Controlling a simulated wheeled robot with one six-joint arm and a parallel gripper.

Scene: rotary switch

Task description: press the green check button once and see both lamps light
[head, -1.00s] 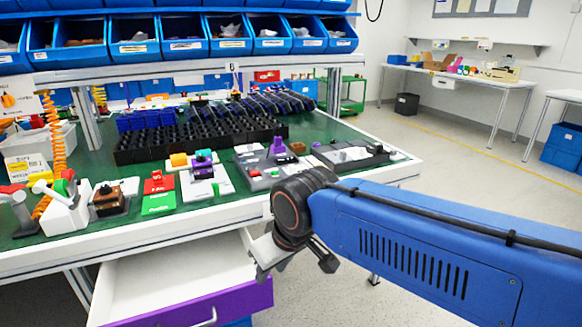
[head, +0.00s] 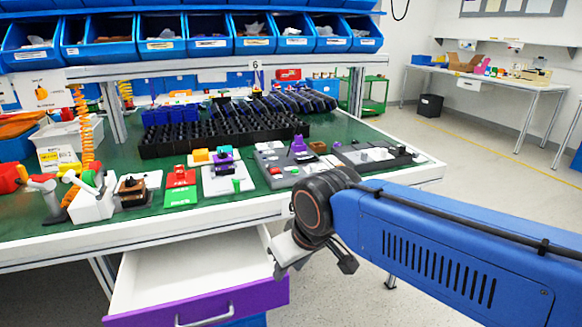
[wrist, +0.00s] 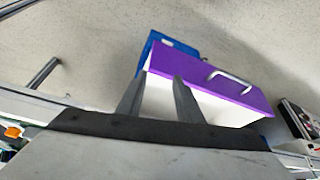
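My gripper (head: 315,262) hangs in front of the bench, below its front edge and beside the open drawer. Its fingers are apart and empty; the wrist view shows the gap between the two fingertips (wrist: 160,88). A red and green block (head: 180,197) lies near the bench's front edge, its green part in front with tiny writing; I cannot tell if this is the check button. A grey panel (head: 264,157) has a purple knob and a red button. I cannot make out the lamps.
The purple-fronted drawer (head: 205,303) stands open below the bench, left of my gripper; it also shows in the wrist view (wrist: 212,84). Black racks (head: 215,132) fill the bench's middle. Blue bins (head: 210,40) hang above.

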